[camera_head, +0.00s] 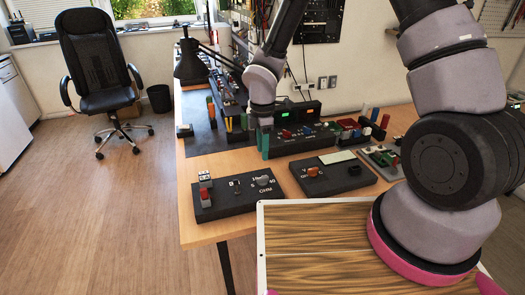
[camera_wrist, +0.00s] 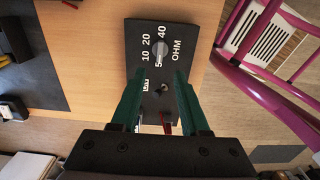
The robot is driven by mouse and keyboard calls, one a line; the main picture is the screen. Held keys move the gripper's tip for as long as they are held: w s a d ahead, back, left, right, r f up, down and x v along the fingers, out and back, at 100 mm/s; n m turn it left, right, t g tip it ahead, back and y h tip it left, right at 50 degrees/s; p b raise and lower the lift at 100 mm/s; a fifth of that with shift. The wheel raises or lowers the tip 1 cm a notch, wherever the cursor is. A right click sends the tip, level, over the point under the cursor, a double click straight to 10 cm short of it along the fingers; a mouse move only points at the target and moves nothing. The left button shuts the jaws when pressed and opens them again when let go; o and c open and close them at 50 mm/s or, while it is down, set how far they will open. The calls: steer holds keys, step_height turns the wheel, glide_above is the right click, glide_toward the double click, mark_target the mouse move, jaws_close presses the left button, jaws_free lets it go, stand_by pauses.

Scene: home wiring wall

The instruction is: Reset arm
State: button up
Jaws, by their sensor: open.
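My arm reaches over the wooden desk (camera_head: 225,165) in the head view. My gripper (camera_head: 264,145) points down there, with its green fingers above the desk behind the OHM box. In the wrist view my gripper (camera_wrist: 162,78) has its two green fingers spread apart, with nothing held between them. The black OHM box (camera_head: 225,207) has a grey knob, a small switch and a red part at its left end. The box also shows beyond and between the fingers in the wrist view (camera_wrist: 185,32). A red part shows low between the fingers, partly hidden by the gripper body.
A second black box (camera_head: 345,183) with an orange knob stands right of the OHM box. A device with green displays (camera_head: 300,118) and several small coloured parts stand behind. A black lamp (camera_head: 190,65) is at the desk's left. A chair (camera_head: 97,65) stands on open floor.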

steer(key=w+d+r+m+t, duration=0.1)
steer(key=d+r+m, duration=0.5)
steer(key=r, duration=0.4)
steer(key=w+d+r+m+t, duration=0.1)
steer(key=d+r+m+t, duration=0.1)
steer(key=d+r+m, duration=0.65)
steer(key=s+d+r+m+t, duration=0.1)
steer(key=s+d+r+m, duration=0.1)
steer(key=s+r, duration=0.3)
steer(key=s+d+r+m+t+y, duration=0.1)
steer(key=s+d+r+m, duration=0.2)
steer(key=r, duration=0.5)
steer(key=s+d+r+m+t+y, duration=0.1)
steer(key=s+d+r+m+t, duration=0.1)
steer(key=s+r+m, duration=0.4)
steer(key=shift+s+d+r, duration=0.3)
steer(key=shift+d+r, duration=0.05)
steer(key=shift+d, duration=0.25)
